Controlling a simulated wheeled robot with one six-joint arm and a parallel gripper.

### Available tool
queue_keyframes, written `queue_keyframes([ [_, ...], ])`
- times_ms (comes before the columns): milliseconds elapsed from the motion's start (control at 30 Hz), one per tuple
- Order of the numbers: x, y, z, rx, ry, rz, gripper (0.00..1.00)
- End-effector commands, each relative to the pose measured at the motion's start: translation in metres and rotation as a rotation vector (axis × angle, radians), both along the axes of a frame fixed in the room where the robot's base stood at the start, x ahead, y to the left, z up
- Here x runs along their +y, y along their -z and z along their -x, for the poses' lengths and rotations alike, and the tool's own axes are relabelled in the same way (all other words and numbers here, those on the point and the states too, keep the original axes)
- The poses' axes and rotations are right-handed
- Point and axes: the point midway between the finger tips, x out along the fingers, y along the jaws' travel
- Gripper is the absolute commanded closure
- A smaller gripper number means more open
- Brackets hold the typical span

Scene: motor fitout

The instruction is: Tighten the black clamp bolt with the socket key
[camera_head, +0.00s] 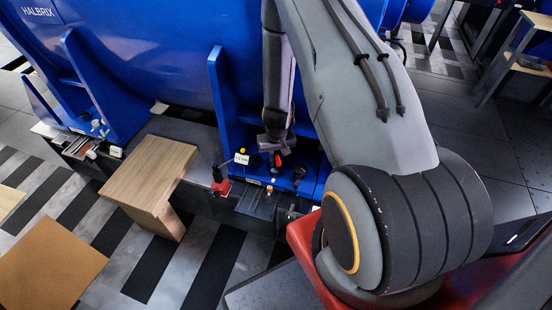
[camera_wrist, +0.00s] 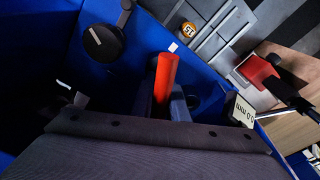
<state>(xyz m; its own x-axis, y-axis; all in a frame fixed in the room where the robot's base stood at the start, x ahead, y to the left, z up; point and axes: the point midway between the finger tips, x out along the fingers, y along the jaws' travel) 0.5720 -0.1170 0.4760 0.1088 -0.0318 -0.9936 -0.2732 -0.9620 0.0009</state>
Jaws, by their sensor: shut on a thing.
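My gripper (camera_head: 276,146) points down at the foot of the blue motor housing. It is shut on a red cylindrical handle (camera_wrist: 166,76), which I take to be the socket key; its red also shows just below the jaws in the head view (camera_head: 278,160). The jaws and the dark wrist body hide the key's lower end, so I cannot tell whether it sits on a bolt. A black round-headed part with a stem (camera_wrist: 103,42) stands beside the handle, apart from it. It also shows in the head view (camera_head: 299,171). I cannot identify the black clamp bolt for certain.
A red and black gauge-like device (camera_head: 221,181) with a white mm label (camera_head: 241,158) stands left of my gripper. A small yellow-orange numbered cap (camera_wrist: 187,29) is near. A blue upright rib (camera_head: 222,100) rises close by.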

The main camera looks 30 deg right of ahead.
Motion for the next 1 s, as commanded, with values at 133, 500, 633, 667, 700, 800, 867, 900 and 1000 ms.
queue_keyframes([
  [133, -0.0002, -0.0025, -0.0011, -0.003, 0.014, 0.0, 1.0],
  [500, -0.0002, -0.0006, -0.0011, -0.004, 0.061, 0.001, 1.0],
  [633, -0.0004, -0.0004, -0.0009, -0.004, 0.089, 0.001, 1.0],
  [667, -0.0004, -0.0003, -0.0008, -0.004, 0.096, 0.001, 1.0],
  [700, -0.0005, -0.0003, -0.0007, -0.003, 0.103, 0.002, 1.0],
  [800, -0.0005, -0.0004, 0.0, -0.002, 0.126, 0.002, 1.0],
  [867, -0.0005, -0.0011, 0.0004, -0.001, 0.147, 0.003, 1.0],
  [900, -0.0007, -0.0013, 0.0002, -0.002, 0.159, 0.002, 1.0],
  [1000, -0.001, -0.0012, -0.0001, -0.003, 0.186, 0.003, 1.0],
])
